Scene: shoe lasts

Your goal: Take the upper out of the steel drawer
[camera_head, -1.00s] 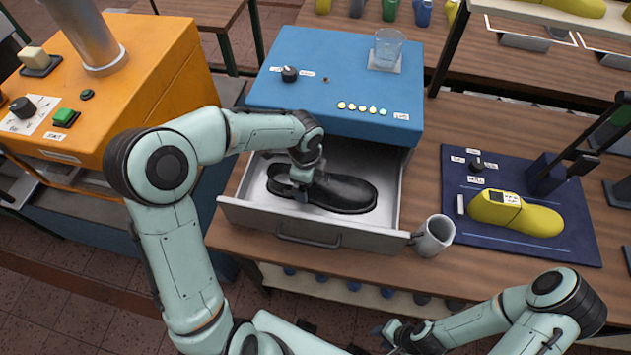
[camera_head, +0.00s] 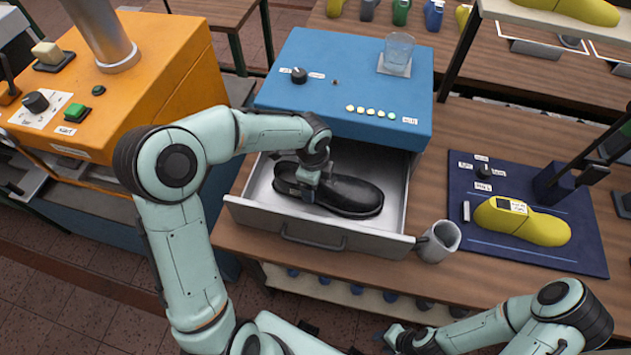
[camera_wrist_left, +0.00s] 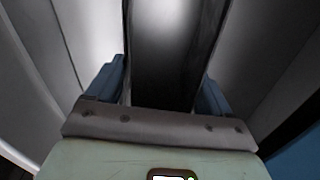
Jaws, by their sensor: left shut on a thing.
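The upper (camera_head: 347,195) is a black shoe shape lying in the open steel drawer (camera_head: 315,235) under the blue cabinet. My left gripper (camera_head: 308,190) is down inside the drawer, shut on the upper near its left end. In the left wrist view the dark upper (camera_wrist_left: 168,60) runs between the two blue fingers of my left gripper (camera_wrist_left: 163,92). The upper seems to be still in the drawer; whether it touches the floor is hard to tell. My right gripper (camera_head: 385,338) is low at the bottom of the head view, away from the drawer, its fingers too small to judge.
The blue cabinet (camera_head: 320,95) overhangs the drawer's back and carries a glass (camera_head: 397,52). A grey mug (camera_head: 438,241) stands close by the drawer's front right corner. A yellow last (camera_head: 522,220) lies on a dark blue mat (camera_head: 590,245) at right. An orange machine (camera_head: 150,90) stands at left.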

